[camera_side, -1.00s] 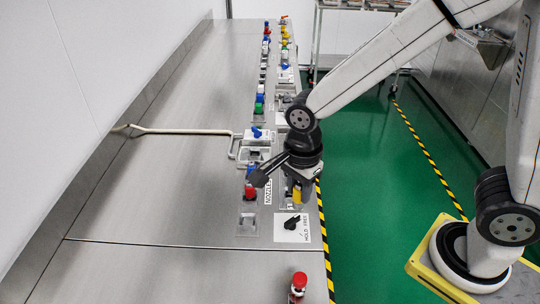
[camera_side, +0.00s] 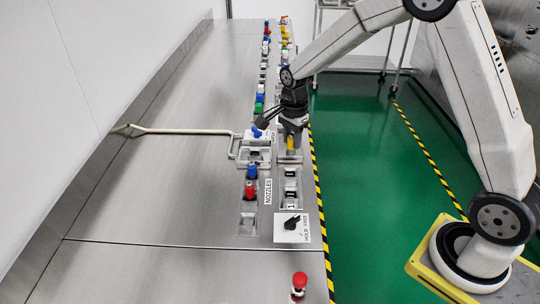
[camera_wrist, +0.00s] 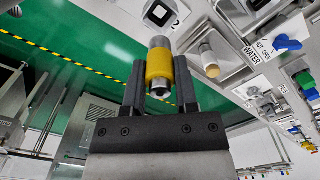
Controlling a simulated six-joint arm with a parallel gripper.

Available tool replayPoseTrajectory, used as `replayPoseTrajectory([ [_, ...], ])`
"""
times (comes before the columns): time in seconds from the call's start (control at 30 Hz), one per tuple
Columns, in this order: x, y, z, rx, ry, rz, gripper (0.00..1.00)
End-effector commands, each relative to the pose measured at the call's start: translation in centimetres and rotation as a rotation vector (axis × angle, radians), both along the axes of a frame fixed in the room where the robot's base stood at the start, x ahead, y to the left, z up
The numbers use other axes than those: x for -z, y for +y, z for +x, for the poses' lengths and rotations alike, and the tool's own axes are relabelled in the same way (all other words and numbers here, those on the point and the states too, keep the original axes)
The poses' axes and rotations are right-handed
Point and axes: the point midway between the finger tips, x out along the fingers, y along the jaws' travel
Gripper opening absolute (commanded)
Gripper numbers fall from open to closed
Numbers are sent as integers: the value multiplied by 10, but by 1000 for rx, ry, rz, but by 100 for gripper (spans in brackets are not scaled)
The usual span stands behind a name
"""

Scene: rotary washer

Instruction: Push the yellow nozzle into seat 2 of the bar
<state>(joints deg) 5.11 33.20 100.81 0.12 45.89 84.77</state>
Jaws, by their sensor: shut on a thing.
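My gripper (camera_wrist: 159,78) is shut on the yellow nozzle (camera_wrist: 159,68), with one dark finger on each side of it. The nozzle has a yellow band and grey metal ends. In the side view the nozzle (camera_side: 291,143) shows below my gripper (camera_side: 291,132), near the right edge of the bench. In the wrist view a black square seat (camera_wrist: 158,13) with a pale centre sits beside a label "2". A gap shows between it and the nozzle's far end. The bar (camera_side: 291,190) with a "1" label shows in the side view, nearer the camera than the nozzle.
A blue nozzle (camera_side: 251,171) and a red nozzle (camera_side: 250,188) stand left of the bar. A HOLD/FREE knob (camera_side: 291,223) lies in front. A bent metal handle (camera_side: 185,131) reaches across the bench. The wrist view shows a WATER fitting (camera_wrist: 209,60) and a blue valve (camera_wrist: 288,43).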

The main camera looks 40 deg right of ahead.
Motion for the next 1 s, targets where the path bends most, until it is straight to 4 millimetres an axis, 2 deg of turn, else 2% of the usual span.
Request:
replayPoseTrajectory([
  [0.47,8,0,0,0,1,0,0],
  [1.0,43,0,0,0,1,0,0],
])
